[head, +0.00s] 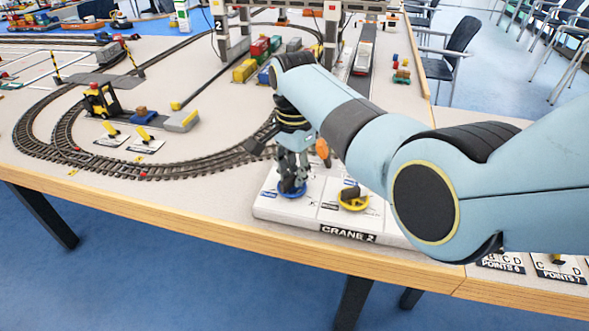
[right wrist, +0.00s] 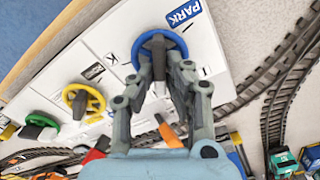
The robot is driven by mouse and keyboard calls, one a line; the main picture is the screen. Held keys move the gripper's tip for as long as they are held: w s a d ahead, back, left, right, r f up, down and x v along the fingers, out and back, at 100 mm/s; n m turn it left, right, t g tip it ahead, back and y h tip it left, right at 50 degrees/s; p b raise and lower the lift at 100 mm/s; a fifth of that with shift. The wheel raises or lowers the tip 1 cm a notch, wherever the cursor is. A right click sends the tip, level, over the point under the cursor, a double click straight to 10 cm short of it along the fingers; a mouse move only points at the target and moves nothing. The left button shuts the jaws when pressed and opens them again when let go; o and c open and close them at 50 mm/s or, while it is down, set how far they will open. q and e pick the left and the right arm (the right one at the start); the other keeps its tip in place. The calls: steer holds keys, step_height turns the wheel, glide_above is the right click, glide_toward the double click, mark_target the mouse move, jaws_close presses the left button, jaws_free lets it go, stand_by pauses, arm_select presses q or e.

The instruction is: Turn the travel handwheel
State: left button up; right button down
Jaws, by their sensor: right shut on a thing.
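A blue handwheel (head: 293,194) is on the white control panel (head: 270,209) marked CRANE 2, at the table's front edge. In the right wrist view the blue handwheel (right wrist: 147,39) sits beside a blue PARK label (right wrist: 184,13). My right gripper (head: 292,181) points down onto this wheel and is shut on it; its fingers hide part of the rim. In the right wrist view the fingertips (right wrist: 166,67) meet the wheel's near side. I cannot read which wheel is labelled travel. My left gripper is not in view.
A yellow handwheel (head: 353,203) is close to the right of the blue one. A green handwheel (right wrist: 38,122) lies further along the panel. A gantry crane (head: 331,35) stands behind.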

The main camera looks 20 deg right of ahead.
steer(key=shift+r+n+p, duration=0.15)
steer(key=shift+n+p, duration=0.75)
steer(key=shift+n, duration=0.3)
steer(key=n+p, duration=0.1)
steer(key=n, duration=0.1)
steer(key=shift+w+a+n, duration=0.1)
steer(key=shift+w+n, duration=0.05)
steer(key=shift+n, duration=0.25)
steer(key=n+p, duration=0.1)
steer(key=n, duration=0.2)
steer(key=shift+a+p, duration=0.1)
steer(key=shift+p, duration=0.2)
steer(key=shift+w+a+n+p, duration=0.1)
steer(key=shift+n+p, duration=0.3)
steer(key=shift+n, duration=1.7)
steer(key=c, duration=1.4)
jaws_free()
steer(key=shift+o, duration=0.2)
step_height(320, 180, up, 12)
